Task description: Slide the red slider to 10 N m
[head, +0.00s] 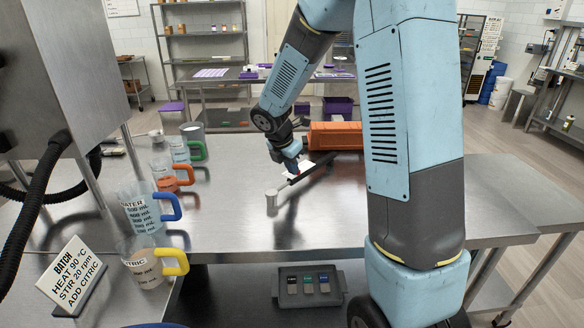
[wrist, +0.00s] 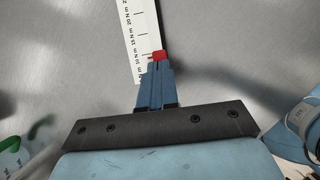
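The red slider (wrist: 159,56) shows in the wrist view at the tips of my gripper, beside a white scale strip (wrist: 143,28) with black tick marks and N m lettering. In the head view my gripper (head: 291,166) points down at the white scale plate (head: 299,169) on the steel table; the slider is hidden there.
An orange box (head: 335,135) is behind. Jugs with coloured handles, such as the blue-handled one (head: 141,210), line the left. The table's right side (head: 500,205) is clear.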

